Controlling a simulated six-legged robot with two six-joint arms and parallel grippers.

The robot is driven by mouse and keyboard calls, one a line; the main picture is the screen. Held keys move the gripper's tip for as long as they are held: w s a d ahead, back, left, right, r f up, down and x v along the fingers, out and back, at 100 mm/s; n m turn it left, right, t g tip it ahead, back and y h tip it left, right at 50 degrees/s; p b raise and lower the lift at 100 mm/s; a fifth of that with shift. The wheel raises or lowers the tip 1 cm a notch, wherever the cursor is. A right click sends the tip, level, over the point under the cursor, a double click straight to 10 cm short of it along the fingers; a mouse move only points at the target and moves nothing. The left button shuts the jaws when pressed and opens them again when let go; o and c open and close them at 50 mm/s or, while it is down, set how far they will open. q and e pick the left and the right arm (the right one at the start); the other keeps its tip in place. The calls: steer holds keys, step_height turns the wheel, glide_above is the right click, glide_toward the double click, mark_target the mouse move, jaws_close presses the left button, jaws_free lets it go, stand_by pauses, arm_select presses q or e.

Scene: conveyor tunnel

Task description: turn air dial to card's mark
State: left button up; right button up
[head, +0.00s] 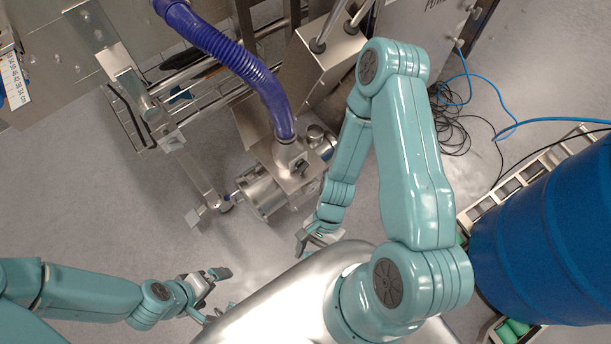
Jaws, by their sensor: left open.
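I cannot make out an air dial or a marked card for certain in the head view. My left gripper (214,294) is at the lower left, open and empty above the grey floor, with its two fingers apart. My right gripper (316,240) is near the middle, just below the steel motor unit. Its fingers are small and partly hidden by its own wrist, and I see nothing held in it. Neither gripper visibly touches anything.
A steel motor unit (266,192) with a purple hose (226,52) stands at upper middle. A machine frame with a printed scale (14,80) is at the left. A blue drum (560,240) is at the right. Blue tubing (507,128) and black cables (452,128) lie on the floor.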

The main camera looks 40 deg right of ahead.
step_height(320, 180, down, 4)
steer(key=s+a+m+y+b, duration=0.15)
steer(key=m+y+b, duration=0.25)
steer(key=m, duration=0.4)
steer(key=n+t+h+b, duration=0.9)
steer(key=n+t+b, duration=0.6)
steer(key=n+t, duration=1)
glide_toward(302, 166)
arm_select(q)
step_height(302, 166, down, 22)
steer(key=b, duration=0.1)
steer(key=shift+w+a+f+b, duration=0.15)
steer(key=shift+w+a+b, duration=0.05)
steer(key=shift+w+b, duration=0.15)
arm_select(e)
steer(key=w+n+g, duration=0.1)
steer(key=w, duration=0.1)
steer(key=w+r+n+g, duration=0.1)
steer(key=w, duration=0.2)
steer(key=w+n, duration=0.1)
steer(key=w, duration=0.1)
steer(key=shift+w+a+r+n+g, duration=0.1)
steer(key=shift+w+r+n+g, duration=0.2)
steer(key=shift+r+g, duration=0.1)
steer(key=c, duration=1)
